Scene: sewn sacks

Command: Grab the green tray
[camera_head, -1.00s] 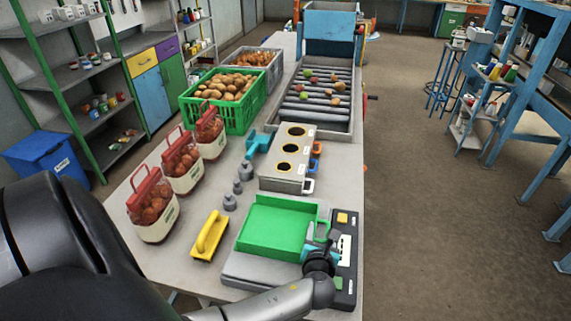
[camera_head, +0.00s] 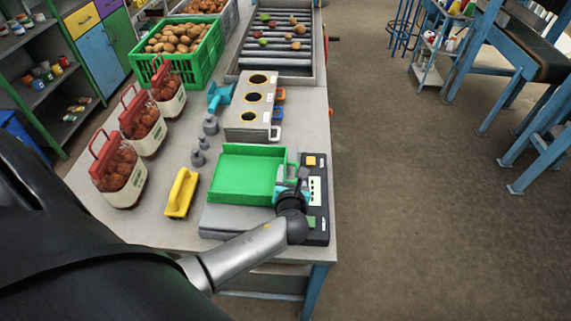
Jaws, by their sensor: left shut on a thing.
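The green tray (camera_head: 245,177) sits on a flat grey scale (camera_head: 228,218) near the front right of the table. It looks level and empty. My left gripper (camera_head: 294,184) is at the tray's right side, shut on its green handle there. The fingers and my wrist hide part of the handle. My right gripper does not show.
The scale's dark panel (camera_head: 317,195) lies right of the tray.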

